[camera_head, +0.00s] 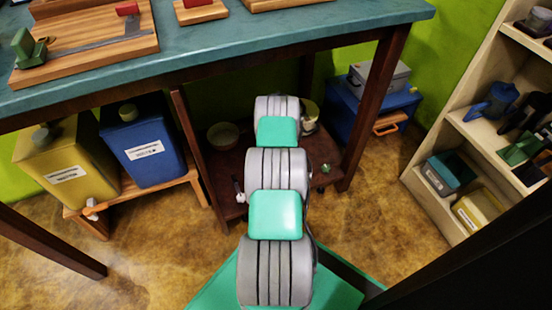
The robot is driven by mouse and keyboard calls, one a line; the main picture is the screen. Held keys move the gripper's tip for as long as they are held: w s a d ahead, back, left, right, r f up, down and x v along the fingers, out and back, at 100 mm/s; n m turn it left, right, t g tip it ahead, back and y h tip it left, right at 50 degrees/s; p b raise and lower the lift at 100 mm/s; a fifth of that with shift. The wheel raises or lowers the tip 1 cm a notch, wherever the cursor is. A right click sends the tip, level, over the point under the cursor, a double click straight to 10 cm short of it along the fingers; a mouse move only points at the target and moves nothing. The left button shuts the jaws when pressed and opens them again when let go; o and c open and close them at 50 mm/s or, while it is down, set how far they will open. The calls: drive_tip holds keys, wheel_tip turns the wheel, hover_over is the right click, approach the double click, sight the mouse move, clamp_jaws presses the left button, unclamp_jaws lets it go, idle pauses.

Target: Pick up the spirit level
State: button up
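I cannot make out a spirit level for certain in the head view. My grey and green arm reaches forward from the bottom middle to the space under the front edge of the teal workbench (300,32). My gripper is not visible; the arm's own links hide whatever lies beyond them. On the bench at the left, a wooden board (92,66) carries a metal straight tool with a red end (128,10) and a small green device (27,48). A second board with a red block (197,4) is cut off by the top edge.
Under the bench stand a yellow can (65,165), a blue can (142,145), a bowl (223,135) on a low dark shelf, and a blue box (365,110) with a grey case (380,78). A cream shelf unit (445,185) holds tools at the right. Brown floor is open around my arm.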

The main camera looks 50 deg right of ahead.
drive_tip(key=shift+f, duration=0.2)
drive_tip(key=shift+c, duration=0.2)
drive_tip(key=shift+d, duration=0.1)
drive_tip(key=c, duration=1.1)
